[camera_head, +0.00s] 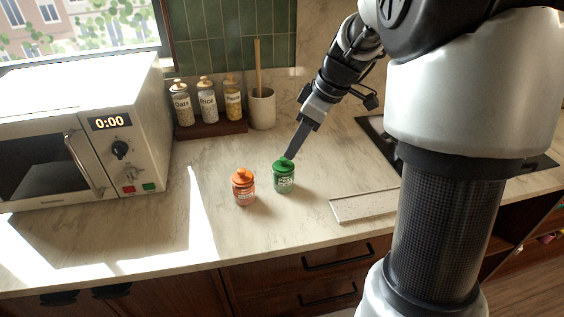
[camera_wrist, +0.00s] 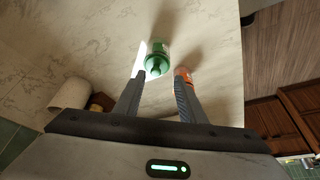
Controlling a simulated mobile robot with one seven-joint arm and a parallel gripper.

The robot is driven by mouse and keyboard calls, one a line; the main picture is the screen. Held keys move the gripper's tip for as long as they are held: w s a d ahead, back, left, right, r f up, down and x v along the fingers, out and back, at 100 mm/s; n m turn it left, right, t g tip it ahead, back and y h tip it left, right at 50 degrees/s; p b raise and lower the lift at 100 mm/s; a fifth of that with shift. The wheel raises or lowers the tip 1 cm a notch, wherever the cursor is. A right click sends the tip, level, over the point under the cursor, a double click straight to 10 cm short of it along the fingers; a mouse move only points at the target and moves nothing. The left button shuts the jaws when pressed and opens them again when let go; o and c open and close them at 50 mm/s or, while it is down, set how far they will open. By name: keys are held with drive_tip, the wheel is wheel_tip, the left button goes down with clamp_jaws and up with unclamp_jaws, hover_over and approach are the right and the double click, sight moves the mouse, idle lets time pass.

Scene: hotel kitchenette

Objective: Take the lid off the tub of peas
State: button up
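The green-lidded tub (camera_head: 284,180) stands upright on the marble counter, its lid on, with a knob on top; its label is too small to read clearly. An orange-lidded tub (camera_head: 244,190) stands just left of it. My gripper (camera_head: 291,155) reaches down from the upper right, its fingertips close to the green knob. In the wrist view my gripper (camera_wrist: 159,74) is open, with the green lid (camera_wrist: 152,64) showing between the fingertips, nearer the left one. I cannot tell whether they touch. The orange tub (camera_wrist: 182,72) is mostly hidden behind the right finger there.
A microwave (camera_head: 90,130) stands at the left. A wooden rack (camera_head: 212,128) with several labelled jars and a cream utensil pot (camera_head: 262,110) are at the back wall. A pale speckled board (camera_head: 365,205) lies right of the tubs. The front counter is clear.

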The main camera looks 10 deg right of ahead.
sight(287, 166)
drive_tip(key=shift+w+x, duration=0.25)
drive_tip(key=shift+x, duration=1.25)
drive_tip(key=shift+w+x, duration=0.25)
drive_tip(key=shift+x, duration=1.3)
drive_tip(key=shift+r, duration=0.1)
drive_tip(key=shift+c, duration=0.5)
clamp_jaws()
